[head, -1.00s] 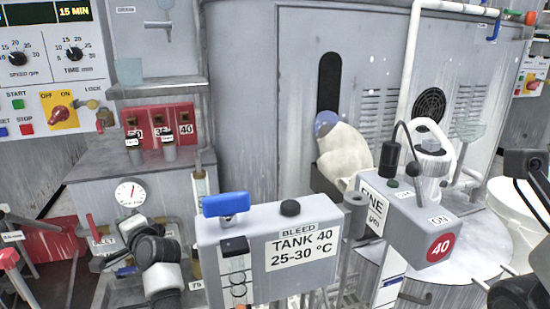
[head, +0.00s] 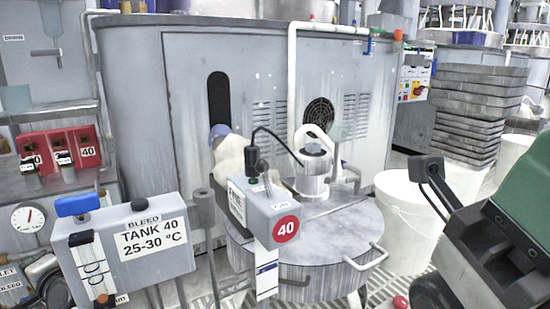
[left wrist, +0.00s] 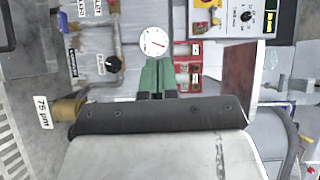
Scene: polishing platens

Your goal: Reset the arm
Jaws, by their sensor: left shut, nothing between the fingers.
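My left gripper (left wrist: 158,76) shows in the left wrist view as two green fingers pressed together, with nothing between them. A white round dial gauge (left wrist: 153,41) appears just beyond the fingertips; I cannot tell the gap.
A grey "TANK 40" box (head: 128,250) stands at the front left. A white bucket (head: 415,225) and stacked grey trays (head: 478,105) are at right.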

